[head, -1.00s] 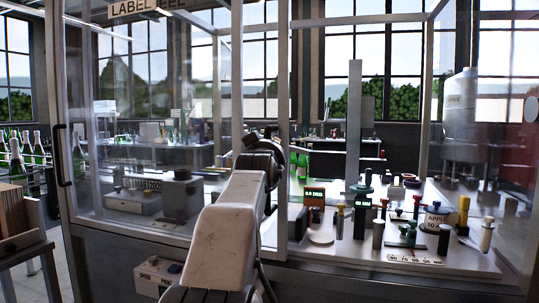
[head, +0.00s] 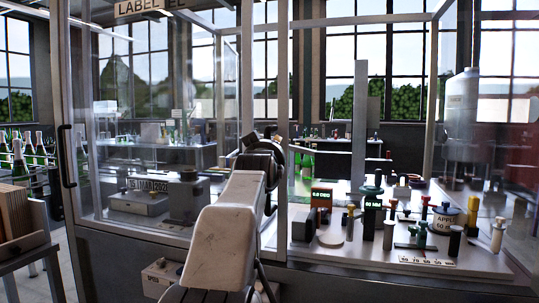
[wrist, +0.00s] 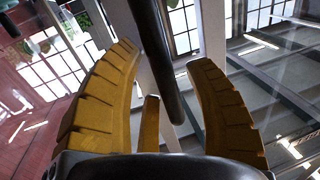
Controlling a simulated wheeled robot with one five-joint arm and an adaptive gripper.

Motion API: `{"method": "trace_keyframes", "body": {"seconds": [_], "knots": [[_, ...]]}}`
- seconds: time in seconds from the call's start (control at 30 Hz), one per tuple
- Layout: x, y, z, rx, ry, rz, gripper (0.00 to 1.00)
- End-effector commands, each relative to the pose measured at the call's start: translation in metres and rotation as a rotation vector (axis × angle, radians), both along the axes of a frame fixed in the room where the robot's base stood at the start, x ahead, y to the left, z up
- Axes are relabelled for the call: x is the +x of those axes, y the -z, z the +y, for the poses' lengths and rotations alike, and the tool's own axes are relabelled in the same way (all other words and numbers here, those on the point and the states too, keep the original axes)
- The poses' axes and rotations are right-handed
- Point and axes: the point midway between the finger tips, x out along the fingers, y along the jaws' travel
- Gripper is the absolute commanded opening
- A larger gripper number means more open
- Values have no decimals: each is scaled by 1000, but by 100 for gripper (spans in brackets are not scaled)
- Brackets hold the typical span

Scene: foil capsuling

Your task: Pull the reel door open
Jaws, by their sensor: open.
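The glazed cabinet front, under a sign (head: 150,6) whose visible part reads "LABEL" and a cut-off second word, stands at the left in the head view. Its metal frame (head: 84,130) looks closed, and a black upright handle (head: 68,156) is at its left edge. A thick dark bar (wrist: 158,50), which looks like a handle, runs between the fingers with gaps on both sides. In the head view my arm hides the gripper, so which handle this is cannot be told.
A bench (head: 350,255) at the right holds displays, knobs and small posts. A label machine (head: 180,198) stands behind the glass. Wooden crates (head: 22,212) and green bottles (head: 20,160) are at the far left. A small control box (head: 163,280) sits low in front.

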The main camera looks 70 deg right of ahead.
Motion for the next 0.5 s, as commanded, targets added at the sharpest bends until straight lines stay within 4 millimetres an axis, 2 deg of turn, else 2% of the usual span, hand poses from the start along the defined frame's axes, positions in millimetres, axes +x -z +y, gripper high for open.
{"method": "trace_keyframes", "body": {"seconds": [0.33, 0.5], "knots": [[0, 0, 1, 1, 0, 0, 52], [-3, 0, 13, 1, 0, 0, 52]]}}
